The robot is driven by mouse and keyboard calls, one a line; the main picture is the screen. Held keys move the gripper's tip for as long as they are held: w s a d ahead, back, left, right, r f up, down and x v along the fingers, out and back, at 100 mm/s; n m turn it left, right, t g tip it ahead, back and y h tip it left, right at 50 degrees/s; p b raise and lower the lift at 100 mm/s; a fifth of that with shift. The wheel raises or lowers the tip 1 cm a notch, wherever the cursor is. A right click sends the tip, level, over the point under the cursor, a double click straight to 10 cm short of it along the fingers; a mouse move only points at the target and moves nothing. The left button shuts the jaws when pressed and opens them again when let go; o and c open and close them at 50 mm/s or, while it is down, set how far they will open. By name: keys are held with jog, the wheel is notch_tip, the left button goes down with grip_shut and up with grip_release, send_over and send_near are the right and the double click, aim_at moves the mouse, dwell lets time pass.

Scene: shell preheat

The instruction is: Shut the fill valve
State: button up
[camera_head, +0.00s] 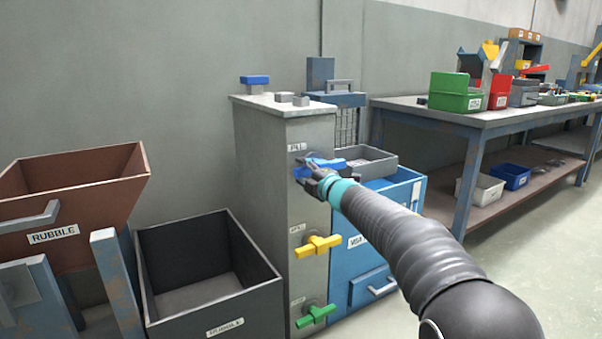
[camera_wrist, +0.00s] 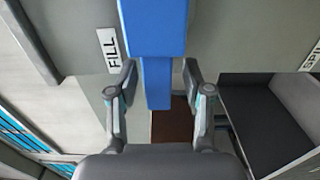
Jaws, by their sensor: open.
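The fill valve is a blue lever handle (camera_head: 328,163) near the top of the grey cabinet's front. In the wrist view the blue handle (camera_wrist: 157,40) runs up and down the picture beside a label reading FILL (camera_wrist: 109,50). My gripper (camera_head: 310,176) is at this handle and covers part of it. In the wrist view my gripper (camera_wrist: 158,72) is open, with one finger on each side of the handle. Gaps show between the fingers and the handle. The valve's pivot is mostly hidden.
Below on the cabinet (camera_head: 275,150) are a yellow valve handle (camera_head: 318,246) and a green one (camera_head: 316,315). A dark open bin (camera_head: 210,317) stands to the left, beside a brown rubble hopper (camera_head: 75,215). A blue cabinet (camera_head: 345,270) and a workbench (camera_head: 480,120) are to the right.

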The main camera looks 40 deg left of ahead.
jog(key=v, duration=1.2)
dwell(0.5)
